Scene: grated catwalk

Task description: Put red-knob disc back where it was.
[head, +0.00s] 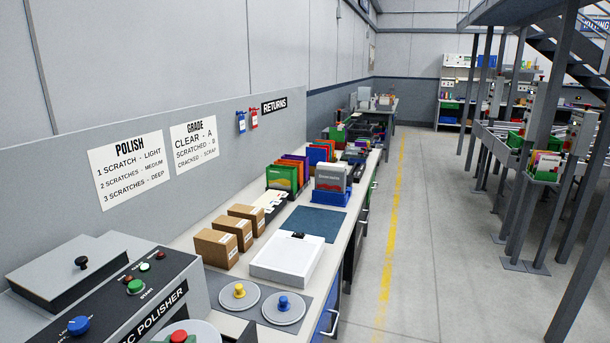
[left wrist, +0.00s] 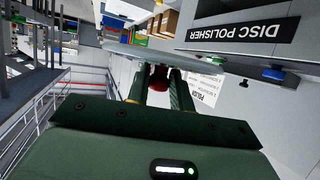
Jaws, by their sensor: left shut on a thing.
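My left gripper (left wrist: 160,88) shows in the left wrist view, its two dark green fingers closed on a red knob (left wrist: 158,74). In the head view, the red knob (head: 179,336) stands on a pale disc (head: 207,334) at the bottom edge, just in front of the disc polisher (head: 150,318). The disc is partly cut off, and whether it touches the surface below cannot be told. A yellow-knob disc (head: 239,299) and a blue-knob disc (head: 284,308) lie side by side on a dark grey mat (head: 310,296). My right gripper is not in view.
A white box (head: 287,259) stands just behind the mat, with small brown cartons (head: 216,249) to its left. Further back are a blue mat (head: 314,223) and bins of colourful sleeves (head: 288,174). The aisle floor (head: 440,250) at right is clear.

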